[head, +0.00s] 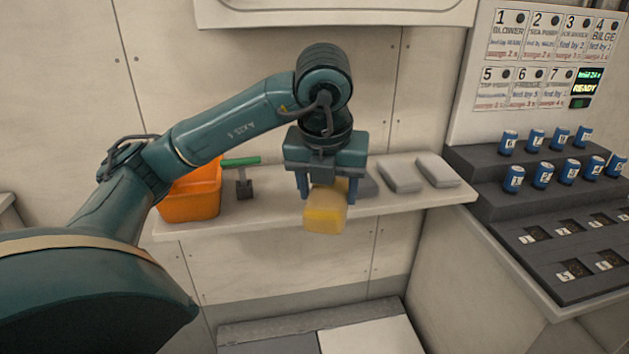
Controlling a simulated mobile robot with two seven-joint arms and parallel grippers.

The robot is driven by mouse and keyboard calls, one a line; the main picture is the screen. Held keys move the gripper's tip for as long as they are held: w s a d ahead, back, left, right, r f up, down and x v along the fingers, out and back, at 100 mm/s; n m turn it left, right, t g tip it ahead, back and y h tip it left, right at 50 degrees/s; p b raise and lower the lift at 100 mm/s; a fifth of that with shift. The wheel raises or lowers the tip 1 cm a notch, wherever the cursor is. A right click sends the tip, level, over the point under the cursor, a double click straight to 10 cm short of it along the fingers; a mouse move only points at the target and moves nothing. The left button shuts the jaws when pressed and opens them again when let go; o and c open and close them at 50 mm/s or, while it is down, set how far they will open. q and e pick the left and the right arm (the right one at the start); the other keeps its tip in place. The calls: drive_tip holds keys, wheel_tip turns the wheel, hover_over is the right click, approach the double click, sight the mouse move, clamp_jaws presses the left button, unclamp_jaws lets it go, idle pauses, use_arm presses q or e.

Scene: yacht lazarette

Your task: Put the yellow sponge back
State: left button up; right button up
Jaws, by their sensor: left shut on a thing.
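The yellow sponge (324,219) is a small block in the middle of the head view. My left gripper (325,197) points down and is shut on the sponge, with a finger on each side. The sponge hangs at or just in front of the front edge of the pale shelf (268,218); I cannot tell whether it touches the shelf. The upper part of the sponge is partly hidden by the gripper. My right gripper is not in view.
An orange bin (191,196) and a green-handled tool (243,178) stand left on the shelf. Grey pads (400,174) lie right of the gripper, one partly hidden. A dark stepped rack (489,184) with several blue cans stands at right, below a numbered panel (545,60).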

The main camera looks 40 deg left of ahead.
use_arm(q)
drive_tip(key=w+a+p, duration=0.2)
drive_tip(key=w+a, duration=0.9)
drive_tip(key=a, duration=0.3)
drive_tip(key=x, duration=0.3)
drive_tip(key=s+p+x, duration=0.1)
drive_tip(key=x, duration=0.2)
drive_tip(key=shift+s+d+f, duration=0.1)
drive_tip(key=shift+d+f, duration=0.1)
drive_tip(key=shift+f, duration=0.25)
drive_tip(key=shift+a+f, duration=0.1)
drive_tip(key=shift+f, duration=0.3)
drive_tip(key=o, duration=0.9)
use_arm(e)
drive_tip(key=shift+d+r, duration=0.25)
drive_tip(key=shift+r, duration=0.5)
